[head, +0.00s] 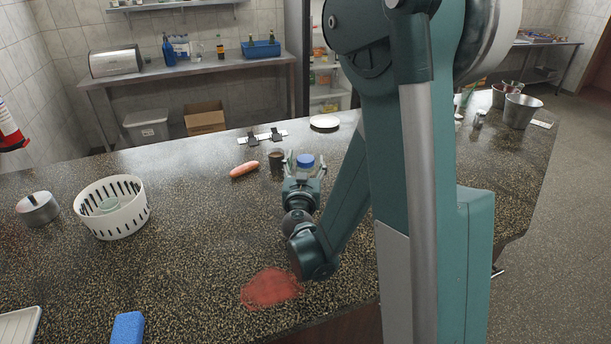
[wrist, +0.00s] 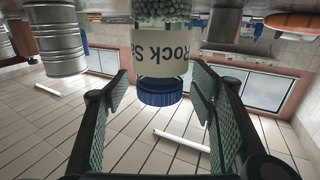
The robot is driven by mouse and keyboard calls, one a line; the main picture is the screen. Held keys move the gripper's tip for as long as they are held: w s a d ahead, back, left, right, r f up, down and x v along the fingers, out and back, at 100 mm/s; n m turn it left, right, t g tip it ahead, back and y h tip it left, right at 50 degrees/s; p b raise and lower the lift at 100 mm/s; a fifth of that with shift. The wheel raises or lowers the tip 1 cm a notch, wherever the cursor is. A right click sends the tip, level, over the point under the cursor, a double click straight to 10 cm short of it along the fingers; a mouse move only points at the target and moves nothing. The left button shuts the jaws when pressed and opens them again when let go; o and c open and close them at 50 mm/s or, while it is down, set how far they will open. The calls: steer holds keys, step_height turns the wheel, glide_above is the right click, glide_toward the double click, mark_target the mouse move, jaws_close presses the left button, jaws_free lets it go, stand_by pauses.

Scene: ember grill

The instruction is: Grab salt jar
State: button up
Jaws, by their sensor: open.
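The salt jar has a blue lid (head: 305,160) and stands on the speckled counter. In the wrist view, which looks upside down, the jar (wrist: 160,62) shows a white label reading "Rock Sa", pale grains and its blue lid. My gripper (head: 304,173) is open at the jar, on its near side. In the wrist view my gripper's two fingers (wrist: 161,88) lie left and right of the jar, with a visible gap on each side of the lid. The jar's lower body is hidden behind my gripper in the head view.
A dark cup (head: 277,160) stands close left of the jar, with an orange sausage-like item (head: 244,169) beyond it. A white basket (head: 129,217) and a metal tin (head: 36,211) stand at left. A red patch (head: 270,288) marks the near counter.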

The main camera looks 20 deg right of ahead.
steer(key=c, duration=1.4)
steer(key=shift+r, duration=0.15)
steer(key=shift+c, duration=0.2)
steer(key=shift+r+p, duration=1.5)
steer(key=shift+r, duration=3.35)
